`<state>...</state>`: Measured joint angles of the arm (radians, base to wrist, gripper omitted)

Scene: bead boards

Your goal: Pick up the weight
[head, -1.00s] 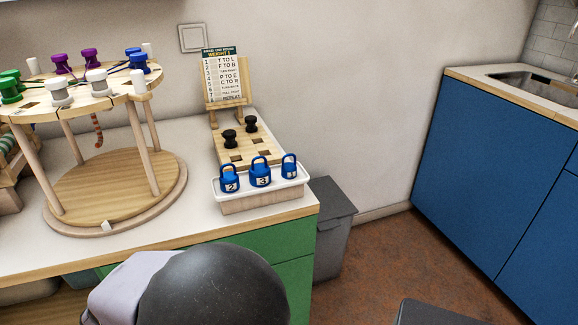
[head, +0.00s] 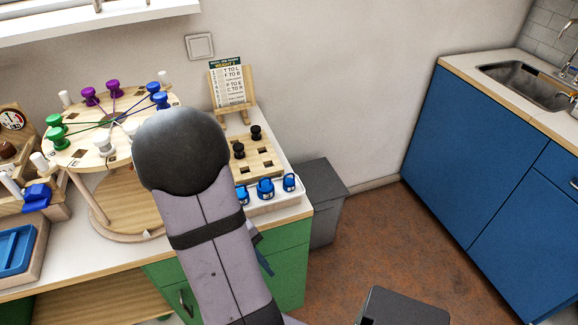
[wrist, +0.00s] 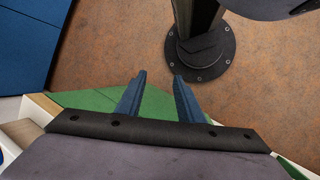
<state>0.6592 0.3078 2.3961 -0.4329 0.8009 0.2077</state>
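Three blue weights with loop handles stand in a row in a white-rimmed tray (head: 285,201) at the right end of the counter. In the head view only a bit of a blue finger shows beside my arm, lower than the tray and apart from the weights.
A wooden board (head: 257,163) with black pegs and a sign (head: 231,84) on an easel stand behind the tray. A round two-level bead stand (head: 70,152) is to the left, partly behind my arm. A grey bin (head: 327,205) stands right of the counter.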

